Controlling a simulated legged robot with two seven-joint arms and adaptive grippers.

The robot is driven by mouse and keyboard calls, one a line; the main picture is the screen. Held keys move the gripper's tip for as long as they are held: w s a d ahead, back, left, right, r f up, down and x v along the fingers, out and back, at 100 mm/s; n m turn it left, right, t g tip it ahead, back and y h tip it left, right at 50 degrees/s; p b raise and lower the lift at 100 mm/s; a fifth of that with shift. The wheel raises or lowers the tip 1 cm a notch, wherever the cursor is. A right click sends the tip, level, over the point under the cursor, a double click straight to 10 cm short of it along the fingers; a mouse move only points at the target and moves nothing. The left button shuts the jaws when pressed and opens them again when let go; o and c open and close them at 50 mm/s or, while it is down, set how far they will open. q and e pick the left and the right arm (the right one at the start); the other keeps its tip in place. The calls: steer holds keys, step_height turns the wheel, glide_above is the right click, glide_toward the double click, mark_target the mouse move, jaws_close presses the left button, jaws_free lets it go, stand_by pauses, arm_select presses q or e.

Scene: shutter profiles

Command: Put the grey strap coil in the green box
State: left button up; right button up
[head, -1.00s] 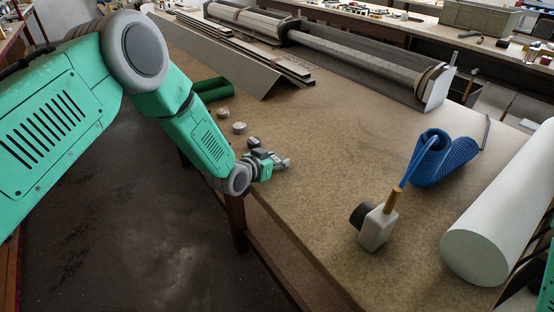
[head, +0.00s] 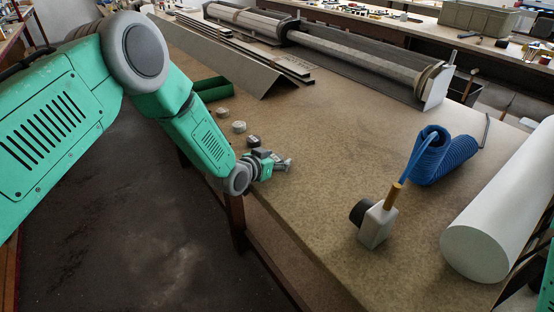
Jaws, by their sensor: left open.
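The green box (head: 214,84) sits at the table's left edge, beside the metal profiles. A row of three small round coils runs from it toward my left gripper. The nearest coil (head: 254,140) is dark grey to black. The picture is too small to tell for sure which is the grey strap coil. My left gripper (head: 287,165) is open, low over the table just right of and nearer than the dark coil, apart from the coils. My right gripper is out of view.
A grey block with a blue coiled hose (head: 445,158) stands at right, beside a large white roll (head: 500,215). Long metal profiles (head: 240,55) and a roller tube (head: 350,52) lie at the back. The table's middle is clear.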

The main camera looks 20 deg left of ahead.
arm_select(q)
steer(key=shift+s+f, duration=0.35)
steer(key=shift+f, duration=0.15)
steer(key=shift+s+r+p, duration=0.1)
steer(key=shift+r+p, duration=0.3)
steer(key=shift+p, duration=0.15)
steer(key=v, duration=1.3)
steer(key=shift+a+r+b, duration=0.25)
steer(key=shift+a+b, duration=0.1)
steer(key=s+f+g+y, duration=0.1)
steer(key=s+f+g, duration=0.2)
steer(key=s+f, duration=0.2)
steer(key=s+a+f+n+g+y, duration=0.1)
steer(key=s+f+g, duration=0.2)
steer(key=s, duration=0.9)
steer(key=s+a+f+n+g+y, duration=0.1)
steer(key=s+f+g, duration=0.2)
steer(key=s+f, duration=0.5)
steer(key=shift+s+f, duration=0.15)
steer(key=shift+s, duration=0.1)
steer(key=shift+o, duration=0.8)
steer(key=s+a+f+n+g+y, duration=0.1)
steer(key=s+a+g, duration=0.1)
steer(key=s, duration=0.8)
steer(key=shift+g, duration=0.7)
steer(key=shift+a, duration=0.1)
